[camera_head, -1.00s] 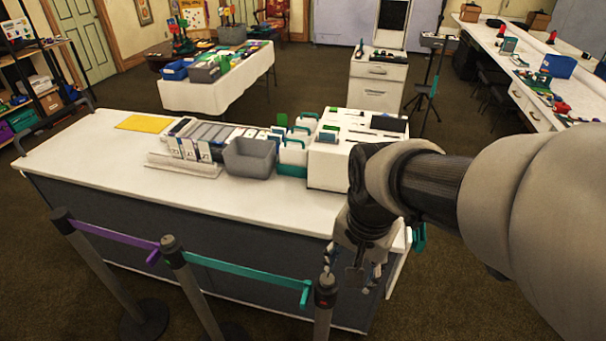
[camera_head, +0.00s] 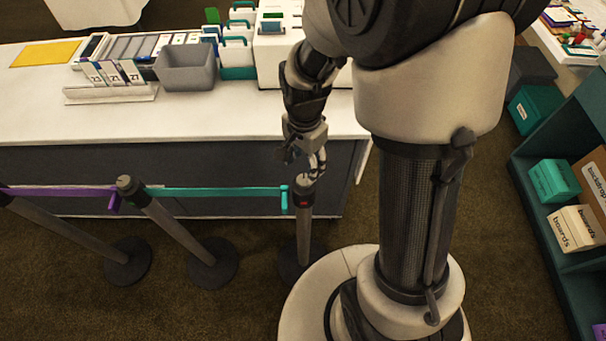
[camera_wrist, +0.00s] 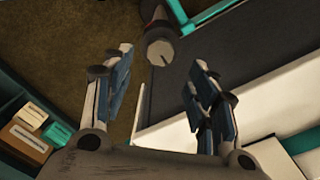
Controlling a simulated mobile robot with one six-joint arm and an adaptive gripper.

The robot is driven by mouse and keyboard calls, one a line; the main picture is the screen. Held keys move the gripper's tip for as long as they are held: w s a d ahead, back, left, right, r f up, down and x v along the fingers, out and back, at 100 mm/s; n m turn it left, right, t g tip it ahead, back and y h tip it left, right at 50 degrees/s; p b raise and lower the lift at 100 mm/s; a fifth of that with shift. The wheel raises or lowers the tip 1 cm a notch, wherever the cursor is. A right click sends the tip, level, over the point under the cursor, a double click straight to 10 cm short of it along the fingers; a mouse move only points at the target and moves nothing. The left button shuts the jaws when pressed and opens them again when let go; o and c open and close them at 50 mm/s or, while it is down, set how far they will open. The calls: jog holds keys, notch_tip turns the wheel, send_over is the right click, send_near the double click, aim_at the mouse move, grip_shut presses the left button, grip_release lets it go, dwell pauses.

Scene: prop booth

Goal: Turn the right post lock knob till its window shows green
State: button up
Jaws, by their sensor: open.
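The right post (camera_head: 303,229) stands upright in front of the counter, with the teal belt's end beside its head. A small red patch, seemingly the window (camera_head: 306,204), shows below the cap; no green shows there. My gripper (camera_head: 302,159) is open and empty, close above the knob in the head view. In the wrist view the post's round top (camera_wrist: 159,52) lies ahead, between and just beyond the open fingertips (camera_wrist: 160,65). Whether a finger touches it I cannot tell.
The teal belt (camera_head: 215,193) runs left to the middle post (camera_head: 165,225), and a purple belt (camera_head: 60,191) continues from there. The counter (camera_head: 215,110) stands close behind the posts. A teal shelf (camera_head: 548,220) with boxes stands at the right.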

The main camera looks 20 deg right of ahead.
aim_at(304, 179)
notch_tip(304, 179, down, 7)
jog(key=shift+f+b, duration=0.1)
jog(key=shift+b, duration=0.85)
jog(key=shift+c, duration=0.5)
jog(key=c, duration=1)
